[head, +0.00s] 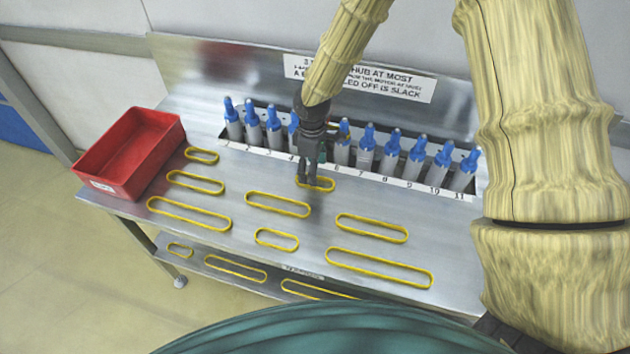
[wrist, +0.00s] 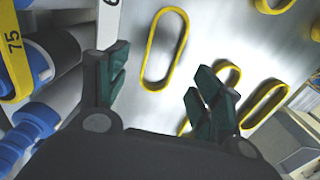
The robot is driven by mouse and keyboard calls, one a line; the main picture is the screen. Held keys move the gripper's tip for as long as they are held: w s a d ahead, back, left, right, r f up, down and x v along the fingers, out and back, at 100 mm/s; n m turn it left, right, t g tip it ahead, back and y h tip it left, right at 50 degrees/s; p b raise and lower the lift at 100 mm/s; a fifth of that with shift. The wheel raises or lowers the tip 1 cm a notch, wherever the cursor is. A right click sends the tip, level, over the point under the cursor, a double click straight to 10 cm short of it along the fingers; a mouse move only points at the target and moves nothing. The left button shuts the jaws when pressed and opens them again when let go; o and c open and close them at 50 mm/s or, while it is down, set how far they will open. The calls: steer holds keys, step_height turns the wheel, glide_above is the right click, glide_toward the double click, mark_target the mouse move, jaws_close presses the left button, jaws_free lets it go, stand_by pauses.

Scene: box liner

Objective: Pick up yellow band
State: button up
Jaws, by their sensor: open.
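Several yellow bands lie flat on the metal bench. One small yellow band (head: 327,190) lies by my gripper (head: 308,181), just in front of the row of cylinders, partly hidden by the fingers. In the wrist view, a long oval yellow band (wrist: 149,60) lies ahead of my open gripper (wrist: 162,85), in the gap between the fingertips and beyond them. Nothing is between the fingers. Other bands on the bench include a long one (head: 190,219) at left and another long one (head: 380,279) at front right.
Blue-topped grey cylinders (head: 366,150) stand in a numbered row behind; a yellow band marked 75 (wrist: 14,60) is around one beside my gripper. A red bin (head: 115,172) sits at left. More bands lie on the lower shelf (head: 205,255). A sign (head: 390,84) is behind.

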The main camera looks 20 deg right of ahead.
steer(key=shift+w+f, duration=0.3)
steer(key=shift+f, duration=0.2)
steer(key=shift+d+f+p, duration=0.15)
steer(key=shift+f+p, duration=0.2)
steer(key=shift+p, duration=0.15)
steer(key=shift+s+f+p, duration=0.3)
steer(key=shift+s+f, duration=0.35)
steer(key=shift+s, duration=0.05)
steer(key=shift+w+f, duration=0.5)
steer(key=shift+f, duration=0.3)
steer(key=shift+s+r, duration=0.25)
steer(key=shift+r, duration=0.05)
steer(key=shift+c, duration=0.8)
steer(key=shift+f, duration=0.1)
steer(key=c, duration=0.7)
